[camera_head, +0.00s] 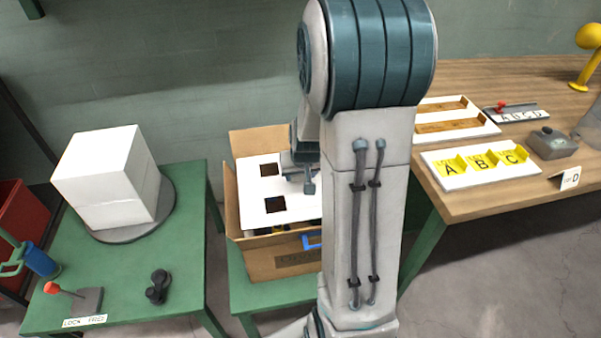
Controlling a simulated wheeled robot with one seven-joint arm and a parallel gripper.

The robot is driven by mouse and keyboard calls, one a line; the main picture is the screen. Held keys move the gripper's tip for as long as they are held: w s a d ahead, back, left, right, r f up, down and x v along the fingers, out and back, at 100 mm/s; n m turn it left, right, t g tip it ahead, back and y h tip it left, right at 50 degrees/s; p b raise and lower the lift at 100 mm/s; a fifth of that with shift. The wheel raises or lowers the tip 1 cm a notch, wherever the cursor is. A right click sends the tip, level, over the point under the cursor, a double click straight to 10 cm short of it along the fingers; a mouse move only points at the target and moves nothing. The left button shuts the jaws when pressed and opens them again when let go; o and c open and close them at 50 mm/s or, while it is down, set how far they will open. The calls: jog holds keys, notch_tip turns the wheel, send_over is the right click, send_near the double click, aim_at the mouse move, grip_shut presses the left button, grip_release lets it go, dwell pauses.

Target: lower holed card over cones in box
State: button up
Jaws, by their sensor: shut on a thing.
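The white holed card (259,218) lies level at the mouth of the open cardboard box (283,262). Two square dark holes show in its left part; my arm hides its right part. My gripper (300,178) is shut on the card near its far middle, partly hidden behind my arm. Below the card's near edge, small dark and yellow bits show inside the box, too small to tell as cones. I cannot tell whether the card touches anything below it.
The box stands on a low green stand (262,291). At left, a green table (122,262) holds a white block (108,178) on a round grey plate and a red-knobbed lever (80,296). At right, a wooden bench (480,205) holds a white board with yellow A, B, C holders (480,165).

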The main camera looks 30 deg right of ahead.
aim_at(301, 184)
jog(key=shift+f+b, duration=1.8)
jog(key=shift+f, duration=0.3)
jog(key=shift+f+b, duration=1.35)
jog(key=shift+f, duration=0.15)
jog(key=shift+f, duration=0.1)
jog(key=shift+f+b, duration=1.1)
jog(key=shift+f, duration=0.15)
jog(key=o, duration=1.6)
